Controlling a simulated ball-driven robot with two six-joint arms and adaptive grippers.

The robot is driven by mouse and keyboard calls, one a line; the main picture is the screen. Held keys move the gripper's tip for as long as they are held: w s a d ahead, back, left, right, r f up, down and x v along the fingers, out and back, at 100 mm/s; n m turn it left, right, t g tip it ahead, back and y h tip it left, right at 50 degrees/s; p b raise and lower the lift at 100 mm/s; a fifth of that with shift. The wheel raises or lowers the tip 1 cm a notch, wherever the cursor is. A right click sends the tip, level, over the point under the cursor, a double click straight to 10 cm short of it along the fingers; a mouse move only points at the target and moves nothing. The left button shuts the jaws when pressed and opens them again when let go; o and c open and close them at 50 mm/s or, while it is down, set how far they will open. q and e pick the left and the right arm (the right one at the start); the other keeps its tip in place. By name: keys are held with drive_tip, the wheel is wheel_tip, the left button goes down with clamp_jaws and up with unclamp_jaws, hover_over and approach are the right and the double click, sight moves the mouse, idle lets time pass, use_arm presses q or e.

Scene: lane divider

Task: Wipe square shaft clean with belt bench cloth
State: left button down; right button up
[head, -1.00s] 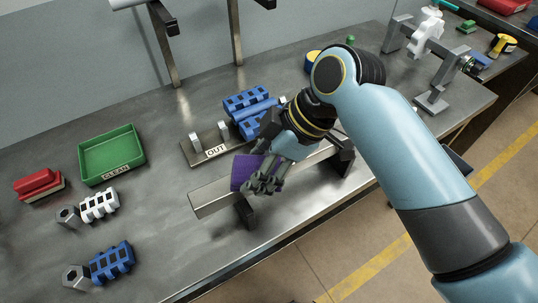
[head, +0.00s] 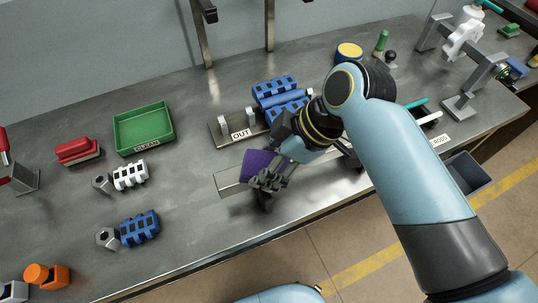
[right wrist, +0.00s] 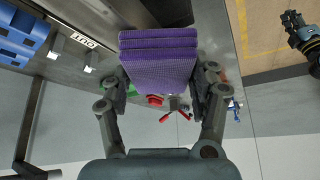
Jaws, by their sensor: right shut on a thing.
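The purple cloth (head: 258,163) is folded into a pad. My right gripper (head: 268,176) is shut on it, over the shaft's left part. In the right wrist view the cloth (right wrist: 160,62) sits between both fingers; whether it touches the shaft is hidden. A dark gripper, apparently my left one (right wrist: 298,32), shows at that view's right edge, its jaws unclear.
A green CLEAN tray (head: 143,127), a white block (head: 130,175) and a blue block (head: 139,229) stand left. A dark bin (head: 468,174) is off the bench's right front.

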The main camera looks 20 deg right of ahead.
sight(331, 148)
drive_tip(key=shift+w+d+r+p, duration=0.15)
drive_tip(key=shift+d+p, duration=0.25)
drive_tip(key=shift+d, duration=0.85)
drive_tip(key=shift+w+d+p, duration=0.2)
drive_tip(key=shift+d+p, duration=0.15)
drive_tip(key=shift+d, duration=1.6)
drive_tip(key=shift+d+f, duration=0.15)
drive_tip(key=shift+d, duration=0.8)
drive_tip(key=shift+d+f, duration=0.15)
drive_tip(key=shift+d, duration=0.8)
drive_tip(key=shift+w+d, duration=0.2)
drive_tip(key=shift+d, duration=1.55)
drive_tip(key=shift+r, duration=0.1)
drive_tip(key=shift+w+r, duration=0.1)
drive_tip(key=shift+r, duration=2.95)
drive_tip(key=shift+r, duration=1.5)
